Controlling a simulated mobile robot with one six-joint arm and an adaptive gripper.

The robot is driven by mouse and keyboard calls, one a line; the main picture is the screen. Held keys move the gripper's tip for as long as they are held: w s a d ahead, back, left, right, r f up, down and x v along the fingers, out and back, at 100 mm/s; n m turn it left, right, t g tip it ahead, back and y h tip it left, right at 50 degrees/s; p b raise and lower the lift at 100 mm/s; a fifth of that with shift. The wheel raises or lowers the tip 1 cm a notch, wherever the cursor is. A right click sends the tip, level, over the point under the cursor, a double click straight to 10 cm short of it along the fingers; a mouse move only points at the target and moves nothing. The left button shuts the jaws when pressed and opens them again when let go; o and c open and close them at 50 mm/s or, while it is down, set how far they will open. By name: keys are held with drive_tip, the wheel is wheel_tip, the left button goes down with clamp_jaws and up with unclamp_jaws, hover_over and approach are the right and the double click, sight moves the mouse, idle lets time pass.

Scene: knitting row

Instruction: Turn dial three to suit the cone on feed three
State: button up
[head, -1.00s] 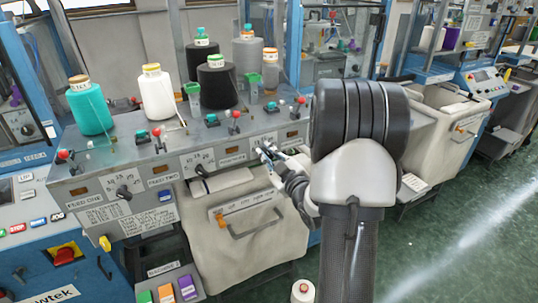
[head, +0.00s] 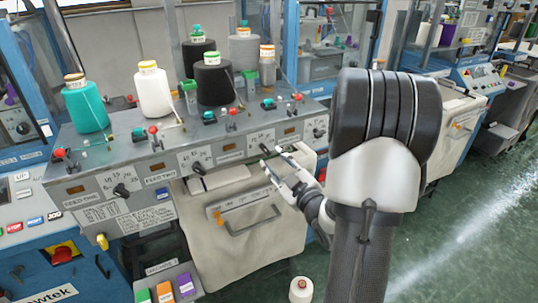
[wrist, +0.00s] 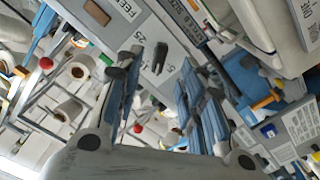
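The plate of dial three shows in the head view, and its black knob (head: 264,149) is beside my fingertips. My gripper (head: 273,157) is open and empty, just in front of that plate; I see no contact. In the wrist view a dark knob (wrist: 160,56) stands on a pale numbered plate between and beyond the spread fingers (wrist: 163,75). A "25" is legible beside it; the pointer setting is unclear. A large black cone (head: 214,82) with a green-and-white label stands third along the front row, apparently on feed three. Its label text is too small to read.
A teal cone (head: 86,108) and a white cone (head: 154,92) stand to the left. Other knobs sit at feed one (head: 121,190), feed two (head: 198,168) and far right (head: 318,132). A cream bin with a handle (head: 238,222) hangs below the panel.

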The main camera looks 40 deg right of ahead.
drive_tip(key=v, duration=0.5)
drive_tip(key=shift+s, duration=0.2)
drive_tip(key=shift+c, duration=0.2)
